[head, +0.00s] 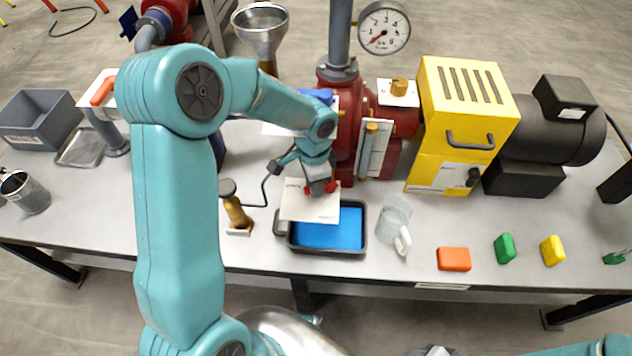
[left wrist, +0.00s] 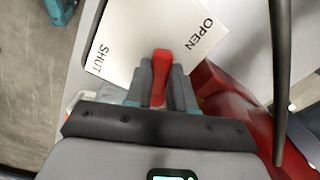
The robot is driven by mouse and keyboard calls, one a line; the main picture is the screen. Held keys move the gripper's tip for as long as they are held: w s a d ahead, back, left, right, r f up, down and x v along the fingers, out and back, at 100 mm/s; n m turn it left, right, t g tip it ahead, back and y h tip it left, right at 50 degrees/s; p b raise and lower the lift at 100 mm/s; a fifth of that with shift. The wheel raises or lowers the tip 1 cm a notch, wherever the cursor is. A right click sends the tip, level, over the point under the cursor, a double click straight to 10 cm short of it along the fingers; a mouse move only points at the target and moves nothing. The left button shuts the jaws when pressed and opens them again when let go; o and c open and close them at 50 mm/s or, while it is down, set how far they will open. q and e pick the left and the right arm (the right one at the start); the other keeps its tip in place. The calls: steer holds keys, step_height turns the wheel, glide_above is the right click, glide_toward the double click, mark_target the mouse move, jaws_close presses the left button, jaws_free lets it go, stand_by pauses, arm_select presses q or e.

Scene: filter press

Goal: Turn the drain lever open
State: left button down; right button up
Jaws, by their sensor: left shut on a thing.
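The drain lever (left wrist: 161,68) is red and shows in the left wrist view between my left gripper's fingers (left wrist: 160,85). My left gripper (head: 322,187) is shut on it, in front of the red pump body. Behind the lever is a white plate (left wrist: 140,35) with the word SHUT on the left and OPEN on the right; the lever lies between the two words. The plate (head: 310,205) also shows in the head view, above a dark tray with blue liquid (head: 328,238). My gripper hides much of the lever in the head view. My right gripper does not show.
A clear jug (head: 396,218) stands right of the tray, and a brass-coloured handle post (head: 234,210) left of it. Orange (head: 454,259), green (head: 505,248) and yellow (head: 552,250) blocks lie on the front right of the bench. A yellow housing (head: 465,120) stands behind.

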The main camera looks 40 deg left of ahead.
arm_select(q)
steer(key=shift+w+a+r+m+p, duration=0.1)
steer(key=shift+w+a+m+p, duration=0.15)
steer(key=shift+m, duration=0.5)
steer(key=shift+w+a+f+m+p, duration=0.1)
steer(key=shift+w+a+m+p, duration=0.15)
steer(key=shift+m, duration=0.55)
steer(key=shift+w+a+r+m+p, duration=0.1)
steer(key=shift+w+m+p, duration=0.15)
steer(key=shift+m, duration=0.5)
steer(key=c, duration=1)
jaws_free()
steer(key=shift+o, duration=0.2)
steer(key=shift+s, duration=0.1)
